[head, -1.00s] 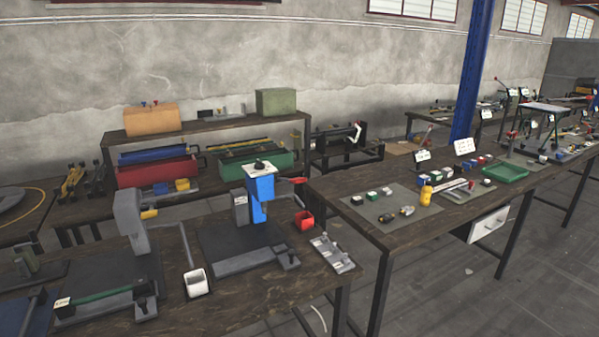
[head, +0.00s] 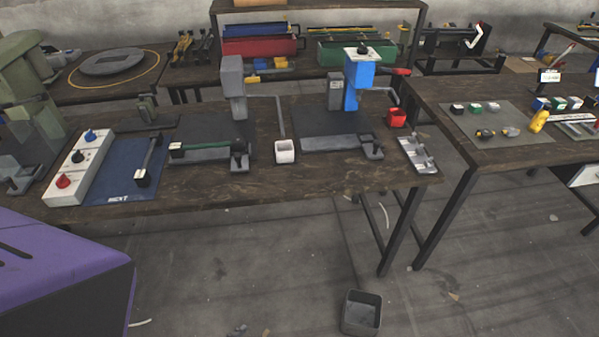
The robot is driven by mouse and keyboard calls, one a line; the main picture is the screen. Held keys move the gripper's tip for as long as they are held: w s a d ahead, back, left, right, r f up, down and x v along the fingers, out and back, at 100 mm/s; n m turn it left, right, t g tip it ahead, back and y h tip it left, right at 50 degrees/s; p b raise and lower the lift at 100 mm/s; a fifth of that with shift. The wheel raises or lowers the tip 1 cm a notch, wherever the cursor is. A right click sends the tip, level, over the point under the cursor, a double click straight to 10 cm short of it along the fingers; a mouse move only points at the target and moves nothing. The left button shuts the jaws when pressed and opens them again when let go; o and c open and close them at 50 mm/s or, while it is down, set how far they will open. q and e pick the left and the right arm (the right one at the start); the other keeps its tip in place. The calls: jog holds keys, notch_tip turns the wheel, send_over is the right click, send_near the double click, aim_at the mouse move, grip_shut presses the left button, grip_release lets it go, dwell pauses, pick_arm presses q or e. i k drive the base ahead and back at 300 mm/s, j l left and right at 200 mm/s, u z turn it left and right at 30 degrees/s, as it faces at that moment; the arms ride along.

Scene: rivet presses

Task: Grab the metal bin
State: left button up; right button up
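A grey, open-topped square metal bin (head: 362,313) stands on the floor at the bottom of the head view, right of centre. It is in front of the workbench and looks empty, with its lower edge close to the picture's bottom. Neither of my grippers shows in the head view, so their state and their distance from the bin are hidden.
A dark wooden workbench (head: 330,183) with presses runs across the middle, its legs behind the bin. A second bench (head: 440,104) stands to the right. A purple and black block (head: 62,270) fills the lower left. The concrete floor around the bin is mostly clear.

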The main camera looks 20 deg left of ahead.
aim_at(361, 317)
jog(key=k+l, duration=0.3)
jog(key=k, duration=0.2)
jog(key=i+l+u, duration=0.15)
jog(key=i+l, duration=0.2)
jog(key=i+l+u, duration=0.1)
jog(key=i+l, duration=0.2)
jog(key=l, duration=0.15)
jog(key=i+l+u, duration=0.15)
jog(key=i+l, duration=0.15)
jog(key=i+l+u, duration=0.1)
jog(key=i+l, duration=0.15)
jog(key=l, duration=0.35)
